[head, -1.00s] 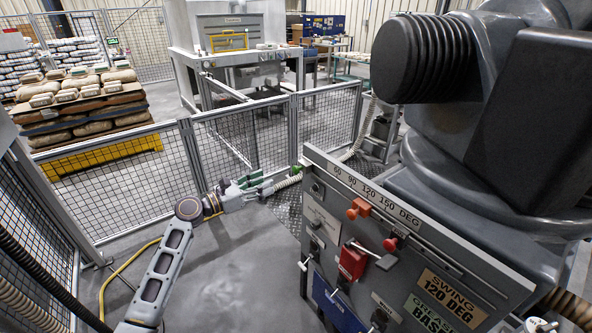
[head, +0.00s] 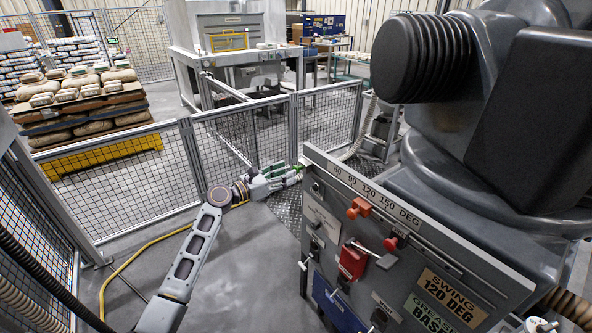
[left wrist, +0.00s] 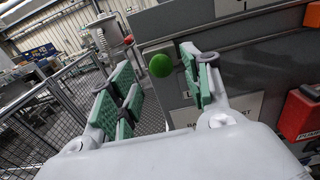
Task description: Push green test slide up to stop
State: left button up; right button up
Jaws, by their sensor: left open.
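The green slide knob is a round green ball (left wrist: 160,65) in the left wrist view, beside the grey cabinet's rail. In the head view a small bit of green (head: 298,167) shows at the cabinet's far left corner, by my fingertips. My left gripper (head: 283,173) is open and reaches that corner from the left. In the left wrist view its green-padded fingers (left wrist: 158,82) stand apart, with the knob between their tips, nearer the right finger. I cannot tell whether they touch it. The stop is not clearly visible. My right gripper is not in view.
The grey cabinet (head: 330,215) has a 60 to 150 DEG scale (head: 375,199), a red-orange knob (head: 358,208) and a red switch box (head: 352,262). A large dark robot base (head: 480,130) stands behind it. Mesh fence (head: 160,180) runs behind my arm. A yellow cable (head: 130,262) lies on the floor.

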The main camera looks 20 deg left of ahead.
aim_at(296, 169)
pick_arm(q)
jog(key=shift+x, duration=2.6)
jog(key=c, duration=1.1)
